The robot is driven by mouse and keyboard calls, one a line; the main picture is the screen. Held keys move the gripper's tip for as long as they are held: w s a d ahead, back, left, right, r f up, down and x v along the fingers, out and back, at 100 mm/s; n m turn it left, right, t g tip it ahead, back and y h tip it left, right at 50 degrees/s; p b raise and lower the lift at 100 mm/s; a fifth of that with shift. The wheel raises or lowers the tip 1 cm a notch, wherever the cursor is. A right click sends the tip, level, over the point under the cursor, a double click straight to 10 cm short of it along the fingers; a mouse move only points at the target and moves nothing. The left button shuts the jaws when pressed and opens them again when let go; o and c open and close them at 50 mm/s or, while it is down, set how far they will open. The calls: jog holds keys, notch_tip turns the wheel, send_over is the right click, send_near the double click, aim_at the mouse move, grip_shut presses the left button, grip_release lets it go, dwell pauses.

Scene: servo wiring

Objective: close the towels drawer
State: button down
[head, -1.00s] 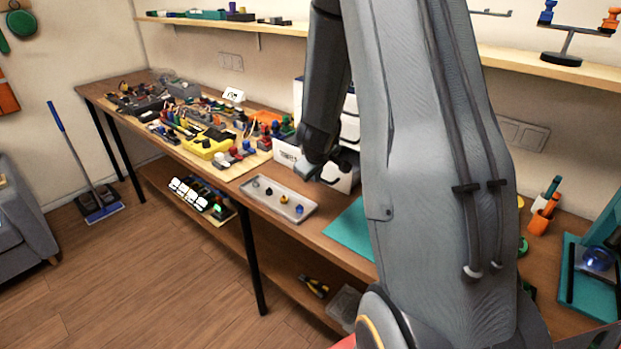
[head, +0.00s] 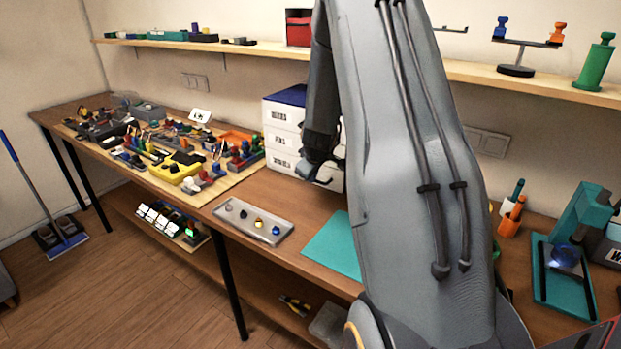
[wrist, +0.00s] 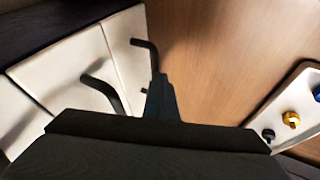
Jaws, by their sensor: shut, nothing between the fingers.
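The white drawer unit (head: 270,126) stands on the bench against the wall, with three stacked labelled fronts. The bottom front (head: 283,172), the one that stood out earlier, now looks about level with the fronts above. Its label is too blurred to read surely. My gripper (head: 312,176) is shut and empty, just in front of the lower right part of this front. My arm hides the unit's right side. In the wrist view, the white fronts (wrist: 75,72) with dark bar handles (wrist: 105,92) lie left of my gripper (wrist: 161,88); contact cannot be told.
A grey tray (head: 236,226) with small parts lies in front of the unit, beside a teal mat (head: 335,246). A crowded wooden board (head: 150,168) fills the bench at left. Bare bench top lies between tray and unit.

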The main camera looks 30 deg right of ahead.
dwell(0.3)
jog(key=a+p, duration=0.1)
jog(key=s+a+p, duration=0.1)
jog(key=p, duration=0.1)
jog(key=a+r+p, duration=0.1)
jog(key=shift+s+a, duration=0.15)
jog(key=shift+s, duration=0.15)
jog(key=shift+s+a+r+p, duration=0.15)
jog(key=shift+a+r+p, duration=0.05)
jog(key=shift+r+p, duration=0.1)
jog(key=p+v, duration=0.1)
jog(key=v, duration=0.8)
jog(key=s+a+f+m+g+y+b, duration=0.15)
jog(key=s+a, duration=0.25)
jog(key=a, duration=0.4)
jog(key=s+a+y+b, duration=0.1)
jog(key=s+a+b, duration=0.25)
jog(key=a, duration=0.45)
jog(key=s+a+f+m+g+b, duration=0.1)
jog(key=s+a, duration=0.2)
jog(key=s, duration=0.3)
jog(key=s+a+f+m+g+b, duration=0.1)
jog(key=s+a+g+b, duration=0.1)
jog(key=s, duration=0.5)
jog(key=shift+s+a+f, duration=0.25)
jog(key=shift+s+a, duration=0.05)
jog(key=shift+a, duration=0.5)
jog(key=shift+y, duration=0.25)
